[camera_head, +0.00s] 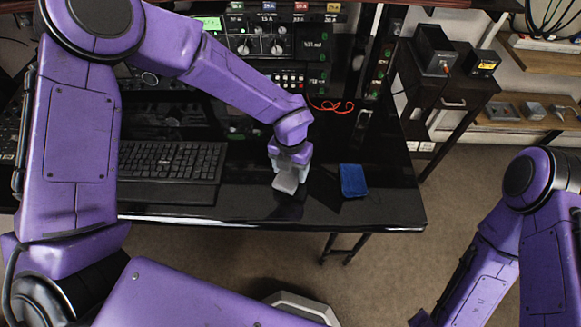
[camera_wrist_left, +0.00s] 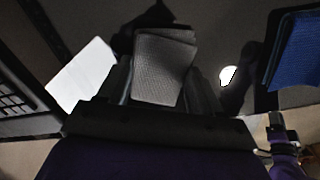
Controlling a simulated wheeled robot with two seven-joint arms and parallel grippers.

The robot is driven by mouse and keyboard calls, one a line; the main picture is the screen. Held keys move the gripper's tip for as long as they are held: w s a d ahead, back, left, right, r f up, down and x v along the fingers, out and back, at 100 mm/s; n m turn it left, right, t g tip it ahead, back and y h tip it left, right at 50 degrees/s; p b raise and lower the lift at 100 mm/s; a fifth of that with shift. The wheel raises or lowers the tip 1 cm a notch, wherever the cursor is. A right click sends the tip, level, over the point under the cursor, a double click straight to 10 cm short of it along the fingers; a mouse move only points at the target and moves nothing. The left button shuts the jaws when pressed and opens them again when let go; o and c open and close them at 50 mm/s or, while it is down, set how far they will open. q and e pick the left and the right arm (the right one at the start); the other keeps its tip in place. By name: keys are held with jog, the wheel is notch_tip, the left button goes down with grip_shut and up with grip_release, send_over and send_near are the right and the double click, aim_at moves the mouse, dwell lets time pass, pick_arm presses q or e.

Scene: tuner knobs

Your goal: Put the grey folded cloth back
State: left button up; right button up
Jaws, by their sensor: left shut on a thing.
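The grey folded cloth (camera_head: 287,183) shows in the head view at the tip of my left gripper (camera_head: 289,171), over the black desk. In the left wrist view the grey folded cloth (camera_wrist_left: 163,66) sits between the two fingers of my left gripper (camera_wrist_left: 160,88), which is shut on it. I cannot tell whether the cloth touches the desk. My right arm is at the right of the head view; its gripper (camera_head: 421,319) is cut off at the bottom edge, and its jaws do not show clearly.
A blue folded cloth (camera_head: 353,180) lies on the black desk (camera_head: 393,205) to the right of my left gripper. A black keyboard (camera_head: 170,160) is to its left. Rack equipment (camera_head: 262,40) stands behind. The desk's front right corner is clear.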

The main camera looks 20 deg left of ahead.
pick_arm(q)
jog(key=o, duration=0.9)
notch_tip(320, 180, up, 12)
jog(key=shift+r, duration=0.1)
